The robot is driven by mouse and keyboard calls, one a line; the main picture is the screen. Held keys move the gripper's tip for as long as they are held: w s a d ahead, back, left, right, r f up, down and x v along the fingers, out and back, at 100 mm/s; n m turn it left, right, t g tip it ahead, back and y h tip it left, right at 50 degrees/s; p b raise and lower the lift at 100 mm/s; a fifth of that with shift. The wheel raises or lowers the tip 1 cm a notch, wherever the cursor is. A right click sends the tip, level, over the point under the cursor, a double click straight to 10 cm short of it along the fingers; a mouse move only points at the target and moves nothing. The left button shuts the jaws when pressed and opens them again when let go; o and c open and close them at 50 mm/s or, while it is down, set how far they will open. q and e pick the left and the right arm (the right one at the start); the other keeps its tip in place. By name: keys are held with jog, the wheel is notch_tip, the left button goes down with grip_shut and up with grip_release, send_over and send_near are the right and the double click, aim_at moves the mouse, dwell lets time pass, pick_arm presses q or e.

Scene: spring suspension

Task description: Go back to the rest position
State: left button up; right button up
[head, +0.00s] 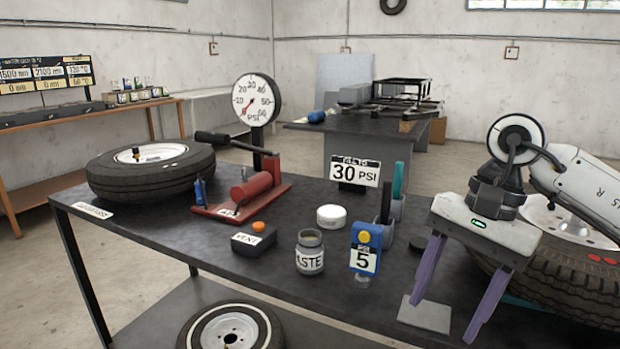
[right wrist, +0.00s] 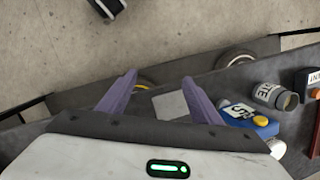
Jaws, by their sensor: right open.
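My right gripper (head: 457,295) is open and empty. It hangs over the front right of the dark workbench (head: 160,222), its purple fingers apart and pointing down. A light grey square plate (head: 425,314) lies on the bench beside and below the fingers. In the right wrist view, the two purple fingers (right wrist: 157,92) are apart with nothing between them, and the plate (right wrist: 172,105) shows beyond them. My left gripper is not in view.
A blue device marked 5 (head: 364,250), a paste jar (head: 310,252), a white round tin (head: 331,216) and a black vent box (head: 254,239) stand left of the gripper. A red pump (head: 240,195) and tyre (head: 150,170) are farther left. Another tyre (head: 570,265) lies behind my right arm.

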jog(key=s+a+m+g+y+p, duration=0.15)
jog(key=s+a+m+y, duration=0.45)
jog(key=a, duration=0.6)
jog(key=s+a+m+g+y, duration=0.2)
jog(key=a+m+y, duration=0.1)
jog(key=a+y, duration=0.75)
jog(key=w+d+m+t+p, duration=0.1)
jog(key=w+m+t, duration=0.2)
jog(key=m+t, duration=0.7)
jog(key=w+d+m+t, duration=0.1)
jog(key=w+m+t, duration=0.45)
jog(key=m, duration=0.75)
jog(key=s+d+f+m+t+h, duration=0.1)
jog(key=d+f+m+t+h, duration=0.2)
jog(key=d+f+m+h, duration=0.4)
jog(key=s+d+f+m+t+h, duration=0.15)
jog(key=f+m+h, duration=0.25)
jog(key=f+m, duration=0.55)
jog(key=s+d+f+m+g+h, duration=0.2)
jog(key=s+d+f+m+g, duration=0.1)
jog(key=s+f+m, duration=0.3)
jog(key=s+d+f+m+g+h+p, duration=0.1)
jog(key=s+d+f+m+g+h, duration=0.2)
jog(key=s+f, duration=0.7)
notch_tip(320, 180, down, 3)
jog(key=d+m+g, duration=0.1)
jog(key=d+m, duration=0.1)
jog(key=shift+s+d+f+m, duration=0.15)
jog(key=shift+s+m, duration=0.2)
jog(key=shift+s, duration=0.05)
